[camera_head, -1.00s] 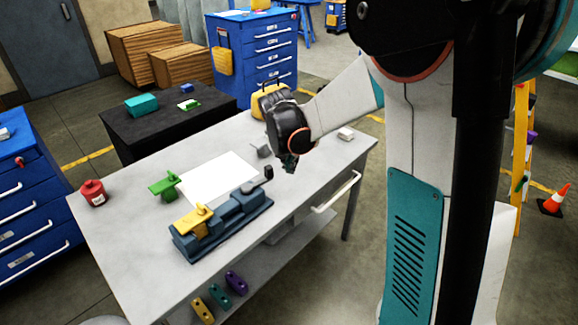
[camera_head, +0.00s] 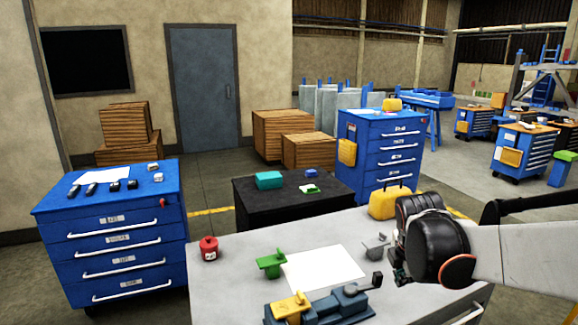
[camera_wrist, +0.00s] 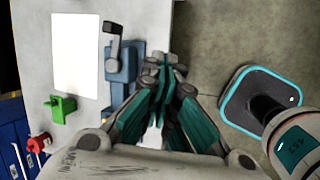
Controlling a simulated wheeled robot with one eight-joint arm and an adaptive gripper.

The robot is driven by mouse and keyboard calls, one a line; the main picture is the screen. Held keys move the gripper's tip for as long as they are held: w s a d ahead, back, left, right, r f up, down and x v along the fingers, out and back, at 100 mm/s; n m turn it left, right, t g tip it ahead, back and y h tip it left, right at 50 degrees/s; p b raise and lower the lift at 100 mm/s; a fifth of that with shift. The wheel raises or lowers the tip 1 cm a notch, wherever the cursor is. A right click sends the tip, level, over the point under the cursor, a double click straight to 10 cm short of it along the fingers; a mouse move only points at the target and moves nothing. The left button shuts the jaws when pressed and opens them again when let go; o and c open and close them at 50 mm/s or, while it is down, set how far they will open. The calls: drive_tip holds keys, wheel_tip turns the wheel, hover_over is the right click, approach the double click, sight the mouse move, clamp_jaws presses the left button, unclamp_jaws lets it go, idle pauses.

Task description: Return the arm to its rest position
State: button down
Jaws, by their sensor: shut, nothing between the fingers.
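My gripper (camera_head: 398,274) is at the right in the head view, over the right part of the grey table (camera_head: 225,290), with my arm reaching in from the right edge. In the wrist view my gripper's fingers (camera_wrist: 165,85) are together with nothing held. A blue vise (camera_head: 345,305) with a yellow part (camera_head: 291,307) on it stands at the table's front edge, left of my gripper. The vise also shows in the wrist view (camera_wrist: 122,68), left of the fingers.
A white sheet (camera_head: 322,267), a green bracket (camera_head: 271,263), a red canister (camera_head: 209,248) and a grey bracket (camera_head: 376,245) are on the table. A yellow case (camera_head: 389,204) stands behind my gripper. A black table (camera_head: 260,205) and blue drawer cabinets (camera_head: 110,240) stand beyond.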

drive_tip(key=s+a+r+m+t+y, duration=0.1)
drive_tip(key=s+a+m, duration=0.3)
drive_tip(key=s+m, duration=0.5)
drive_tip(key=s+a+r+m+t+y, duration=0.1)
drive_tip(key=s+a+m, duration=0.3)
drive_tip(key=s+m, duration=0.6)
drive_tip(key=shift+a+r+m+t, duration=0.15)
drive_tip(key=shift+r+m+t, duration=0.3)
drive_tip(key=shift+r, duration=0.35)
drive_tip(key=shift+s, duration=0.1)
